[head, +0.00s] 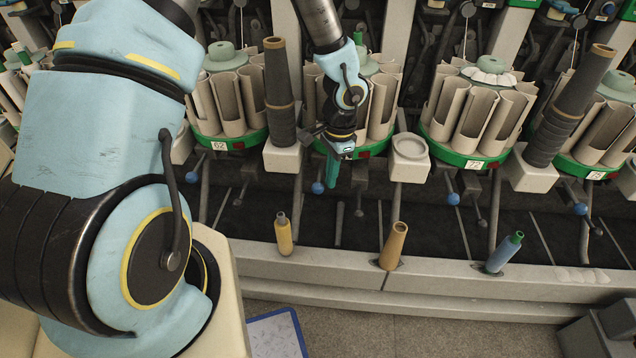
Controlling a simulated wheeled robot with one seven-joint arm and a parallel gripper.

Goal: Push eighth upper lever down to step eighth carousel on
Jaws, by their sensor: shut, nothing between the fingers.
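A row of beige carousels with green bases runs across the head view, and blue-knobbed levers hang below them. My gripper (332,168) is shut and empty, its teal fingertips pointing down in front of the second carousel (375,108) from the left among the main ones. A blue lever knob (318,187) is just left of and slightly below the fingertips; I cannot tell whether they touch. Other blue knobs are at the left (191,177), to the right (453,199) and far right (580,208). Which lever is the eighth cannot be read from the view.
Dark cones stand on pale blocks, one left of my gripper (279,90) and one at right (570,105). A yellow bobbin (284,235), a tan bobbin (394,246) and a blue bobbin (505,253) stand along the grey front rail (445,272). An empty round holder (409,147) is right of my gripper.

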